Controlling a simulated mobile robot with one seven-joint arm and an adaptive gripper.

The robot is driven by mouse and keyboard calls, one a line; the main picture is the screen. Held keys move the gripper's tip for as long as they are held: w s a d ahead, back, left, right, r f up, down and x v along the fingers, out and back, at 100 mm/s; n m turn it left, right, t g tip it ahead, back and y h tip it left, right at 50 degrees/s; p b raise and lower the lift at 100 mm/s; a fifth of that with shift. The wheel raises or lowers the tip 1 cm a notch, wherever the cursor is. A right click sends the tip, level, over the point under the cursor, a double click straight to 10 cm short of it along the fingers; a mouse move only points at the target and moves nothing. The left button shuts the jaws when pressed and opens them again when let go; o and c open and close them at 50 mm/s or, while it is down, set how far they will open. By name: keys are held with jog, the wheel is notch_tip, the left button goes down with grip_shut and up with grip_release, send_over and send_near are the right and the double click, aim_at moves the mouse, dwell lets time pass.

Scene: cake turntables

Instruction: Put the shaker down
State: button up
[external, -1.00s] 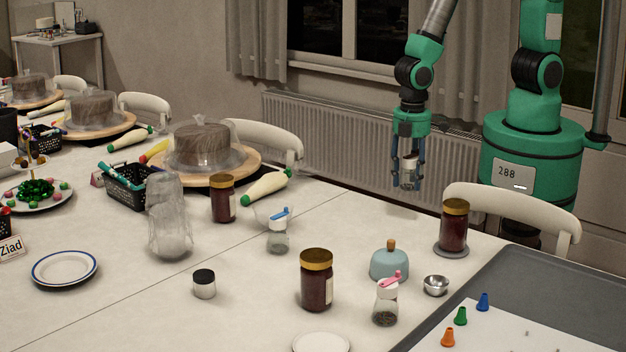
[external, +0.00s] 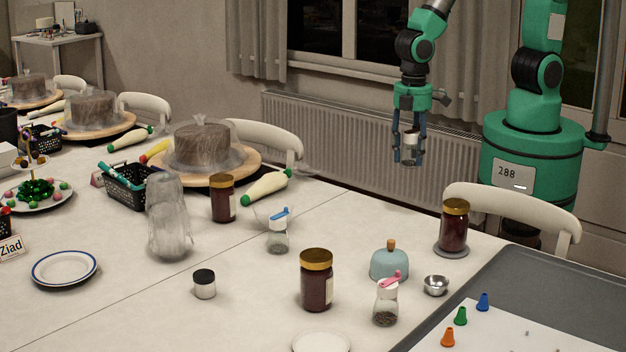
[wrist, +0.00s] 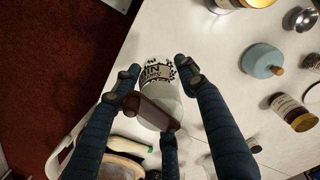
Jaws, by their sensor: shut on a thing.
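In the wrist view the shaker (wrist: 160,72) shows dark printing and a brown flap-like part facing the camera. My gripper (wrist: 158,80) has its blue-grey fingers shut around it. In the external view the gripper is high, in front of the radiator and apart from the white table (external: 330,225). In the wrist view the shaker overlaps the table's edge, with red floor to the left.
Shakers with a blue lid (external: 278,236) and a pink lid (external: 386,303) stand on the table. A dark jar (external: 453,228) stands on a grey disc near a teal dome (external: 389,263) and a metal bowl (external: 436,285). A chair (external: 520,207) stands behind the table. The stretch near the far edge is clear.

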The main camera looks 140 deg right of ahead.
jog(key=w+a+r+n+p, duration=0.1)
jog(key=w+r, duration=0.1)
jog(key=w, duration=1.5)
jog(key=w+a+r+p, duration=0.1)
jog(key=w+a, duration=0.1)
jog(key=w, duration=1.6)
jog(key=w+a+f+n+p, duration=0.1)
jog(key=w+a+f, duration=0.1)
jog(key=w+a, duration=0.65)
jog(key=w+a+f+n, duration=0.1)
jog(key=w+a, duration=0.4)
jog(key=w, duration=0.7)
jog(key=f, duration=0.5)
jog(key=shift+d, duration=0.2)
jog(key=shift+f, duration=3.2)
jog(key=shift+f, duration=0.1)
